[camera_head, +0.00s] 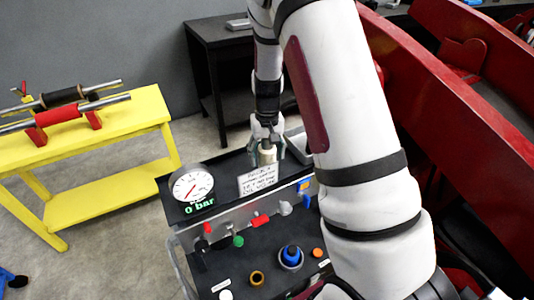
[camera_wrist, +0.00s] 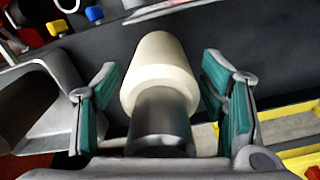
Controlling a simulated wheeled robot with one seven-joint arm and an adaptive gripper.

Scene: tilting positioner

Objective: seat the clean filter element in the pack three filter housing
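A cream cylinder (camera_wrist: 160,75), which looks like the filter element, stands between the fingers of my gripper (camera_wrist: 165,100) in the wrist view. A dark, smooth cylindrical part (camera_wrist: 162,122) adjoins its end nearest the palm. Gaps show between the teal finger pads and the cylinder on both sides, so my gripper is open around it. In the head view, my gripper (camera_head: 267,143) points down over the back ledge of the dark cart, with the cream cylinder (camera_head: 267,156) between its fingers. I cannot tell which fitting is the pack three housing.
The cart has a pressure gauge (camera_head: 192,186) reading 0 bar, a label card (camera_head: 258,179), coloured valves and a blue-topped fitting (camera_head: 291,256). A grey metal tray or bin (camera_wrist: 45,95) lies close beside my gripper. A yellow bench (camera_head: 110,135) stands left; red beams (camera_head: 450,90) right.

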